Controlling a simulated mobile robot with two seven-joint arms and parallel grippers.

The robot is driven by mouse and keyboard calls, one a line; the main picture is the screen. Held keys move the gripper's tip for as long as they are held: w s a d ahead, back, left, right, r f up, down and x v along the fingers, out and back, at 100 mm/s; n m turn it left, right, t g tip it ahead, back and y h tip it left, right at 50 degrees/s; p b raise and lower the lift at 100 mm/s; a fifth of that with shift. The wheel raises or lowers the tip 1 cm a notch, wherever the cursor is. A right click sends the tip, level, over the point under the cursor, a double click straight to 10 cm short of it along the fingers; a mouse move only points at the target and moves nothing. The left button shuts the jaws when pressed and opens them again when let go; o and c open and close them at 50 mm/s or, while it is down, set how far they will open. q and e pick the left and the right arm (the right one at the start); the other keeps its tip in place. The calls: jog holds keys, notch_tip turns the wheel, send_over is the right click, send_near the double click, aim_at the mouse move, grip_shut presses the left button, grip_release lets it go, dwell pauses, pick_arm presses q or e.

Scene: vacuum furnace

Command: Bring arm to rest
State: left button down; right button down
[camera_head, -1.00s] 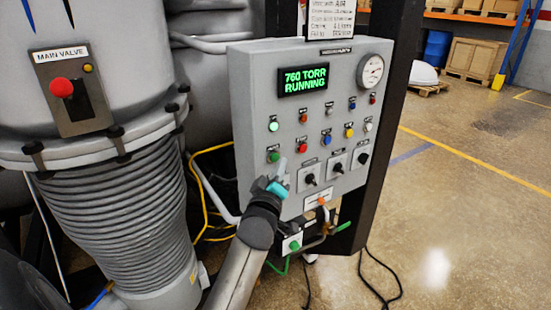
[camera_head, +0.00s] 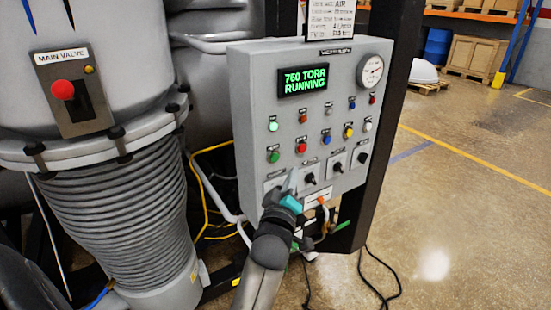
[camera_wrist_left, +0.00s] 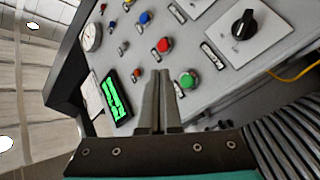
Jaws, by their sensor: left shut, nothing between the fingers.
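My left gripper (camera_head: 287,184) is in front of the lower left part of the grey control panel (camera_head: 250,120) in the head view. Its fingers are together and hold nothing. In the left wrist view the closed fingers (camera_wrist_left: 160,85) point at the panel (camera_wrist_left: 215,75), near a green button (camera_wrist_left: 188,80) and a red button (camera_wrist_left: 164,45). I cannot tell whether they touch the panel. The gripper covers part of the panel's lower left in the head view. The display (camera_head: 303,80) reads 760 TORR RUNNING. My right gripper is not in view.
A large grey vessel with a main valve plate (camera_head: 75,92) and ribbed bellows (camera_head: 120,215) stands on the left. A yellow cable (camera_head: 200,185) hangs between bellows and panel. A black cable (camera_head: 385,285) lies on the floor. The floor on the right (camera_head: 460,220) is clear.

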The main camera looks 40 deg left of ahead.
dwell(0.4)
pick_arm(q)
jog(key=s+d+f+m+g+h+b, duration=0.1)
jog(key=d+f+m+g+h+b, duration=0.15)
jog(key=f, duration=0.75)
jog(key=d+f+m+g+h+b, duration=0.1)
jog(key=d+f+m, duration=0.15)
jog(key=f, duration=0.75)
jog(key=s+d+f+m+g+h+b, duration=0.1)
jog(key=s+d+f+m+g+b, duration=0.3)
jog(key=f, duration=0.7)
jog(key=s+d+f+m+h+p, duration=0.1)
jog(key=s+d+f+h, duration=0.1)
jog(key=s+f, duration=0.7)
jog(key=s+d+f+m+g+b, duration=0.2)
jog(key=s+f+m+g+b, duration=0.15)
jog(key=s+f, duration=1.05)
jog(key=s+f+m+g, duration=0.1)
jog(key=s+f+g, duration=0.1)
jog(key=s+f, duration=0.3)
jog(key=s+a+f+m+g+b, duration=0.1)
jog(key=s+f, duration=0.5)
jog(key=s, duration=0.7)
jog(key=shift+s+a+m+g+b, duration=0.15)
jog(key=shift+s+m+g+b, duration=0.2)
jog(key=shift+m+g, duration=0.6)
jog(key=shift+s+n+g+h, duration=0.1)
jog(key=shift+n+g+h, duration=0.15)
jog(key=shift+n, duration=0.15)
